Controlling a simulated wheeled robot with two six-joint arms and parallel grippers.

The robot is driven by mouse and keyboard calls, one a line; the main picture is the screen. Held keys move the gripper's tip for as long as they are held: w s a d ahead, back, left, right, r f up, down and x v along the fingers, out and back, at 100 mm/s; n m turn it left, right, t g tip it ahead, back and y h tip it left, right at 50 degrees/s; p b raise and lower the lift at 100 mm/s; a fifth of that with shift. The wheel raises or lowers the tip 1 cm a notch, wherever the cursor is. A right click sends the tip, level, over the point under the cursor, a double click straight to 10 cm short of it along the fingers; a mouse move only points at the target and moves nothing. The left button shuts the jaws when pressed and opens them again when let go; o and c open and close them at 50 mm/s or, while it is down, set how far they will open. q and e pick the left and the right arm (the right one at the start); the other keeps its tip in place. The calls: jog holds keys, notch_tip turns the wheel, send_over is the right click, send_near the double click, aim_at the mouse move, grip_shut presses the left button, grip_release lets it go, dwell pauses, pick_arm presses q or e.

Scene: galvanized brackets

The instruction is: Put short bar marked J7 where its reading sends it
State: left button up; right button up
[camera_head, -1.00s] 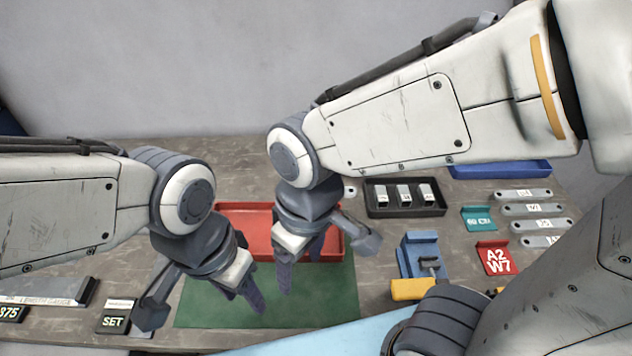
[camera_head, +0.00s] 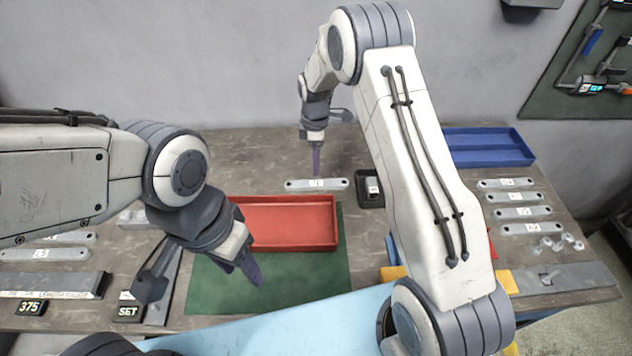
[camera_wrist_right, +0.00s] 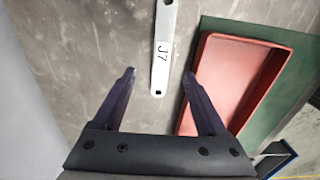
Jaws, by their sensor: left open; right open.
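The short bar marked J7 (camera_wrist_right: 163,50) is a flat grey metal bar with a hole at each end and a white label. In the head view it lies on the bench (camera_head: 317,184) behind the red tray. My right gripper (camera_wrist_right: 158,78) is open and empty; its fingers point toward the bar, whose near end lies between the fingertips in the wrist view. In the head view the right gripper (camera_head: 316,172) is just above the bar. My left gripper (camera_head: 250,270) is over the green mat with nothing visible in it; its jaw gap is hard to see.
The red tray (camera_head: 283,247) sits at the back of the green mat (camera_head: 310,285). A blue tray (camera_head: 487,137) stands back right. Several labelled bars (camera_head: 525,212) lie on the right. A length gauge with a 375 display (camera_head: 30,308) and a SET block (camera_head: 128,312) are front left.

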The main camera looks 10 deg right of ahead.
aim_at(317, 182)
notch_tip(317, 182, down, 4)
jog(key=shift+s+r+p, duration=0.1)
jog(key=shift+r+p, duration=0.15)
jog(key=shift+p, duration=0.15)
jog(key=shift+f+p, duration=0.45)
jog(key=shift+f, duration=0.05)
notch_tip(317, 182, down, 3)
jog(key=shift+s+d+f+p, duration=0.15)
jog(key=shift+f+p, duration=0.05)
jog(key=shift+p, duration=0.75)
jog(key=shift+f, duration=0.6)
grip_shut()
